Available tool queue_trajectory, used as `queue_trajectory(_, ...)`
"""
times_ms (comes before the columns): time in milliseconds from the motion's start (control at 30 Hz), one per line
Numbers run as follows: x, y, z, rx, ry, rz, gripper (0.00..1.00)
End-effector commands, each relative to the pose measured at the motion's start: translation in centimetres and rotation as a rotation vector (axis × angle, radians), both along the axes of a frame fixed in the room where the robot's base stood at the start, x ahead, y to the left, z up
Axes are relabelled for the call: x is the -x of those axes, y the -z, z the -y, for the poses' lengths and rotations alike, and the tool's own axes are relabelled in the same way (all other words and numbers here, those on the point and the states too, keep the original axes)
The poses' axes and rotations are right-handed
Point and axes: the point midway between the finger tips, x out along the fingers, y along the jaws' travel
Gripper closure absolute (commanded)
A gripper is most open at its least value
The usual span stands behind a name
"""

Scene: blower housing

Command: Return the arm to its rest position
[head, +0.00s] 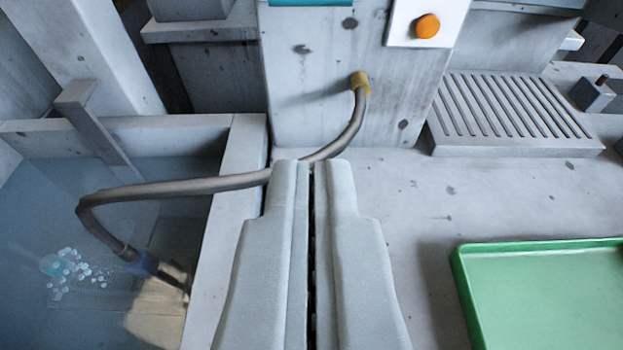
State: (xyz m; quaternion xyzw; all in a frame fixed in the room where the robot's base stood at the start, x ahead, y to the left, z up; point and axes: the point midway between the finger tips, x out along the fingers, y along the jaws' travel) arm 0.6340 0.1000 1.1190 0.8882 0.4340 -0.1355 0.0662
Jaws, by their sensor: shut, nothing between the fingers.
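My gripper (312,168) is in the lower middle of the head view, pointing away from the camera. Its two pale grey fingers lie side by side with only a thin dark line between them, and nothing is held. A grey hose (210,185) passes beyond the fingertips. I cannot tell how far the fingertips are from the hose. The rest of my arm is not shown.
The basin (240,180) at left holds small pale pieces (70,270) and a tan block (158,310). A green tray (540,300) lies at lower right. A slotted grate (510,110) and an orange button (427,26) are farther back. The grey worktop between gripper and tray is clear.

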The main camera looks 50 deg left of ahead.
Motion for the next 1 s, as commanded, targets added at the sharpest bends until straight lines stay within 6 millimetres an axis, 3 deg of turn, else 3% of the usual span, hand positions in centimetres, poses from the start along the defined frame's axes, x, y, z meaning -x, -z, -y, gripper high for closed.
queue_trajectory(167, 0.6, 0.1, 0.1, 0.01, 0.018, -0.015, 1.0)
queue_trajectory(267, 2.1, 0.6, 0.3, 0.036, 0.067, -0.051, 1.0)
queue_trajectory(633, 10.5, 2.9, 4.2, 0.132, 0.441, -0.151, 1.0)
queue_trajectory(1000, 18.8, 2.1, 8.5, 0.068, 0.778, -0.009, 1.0)
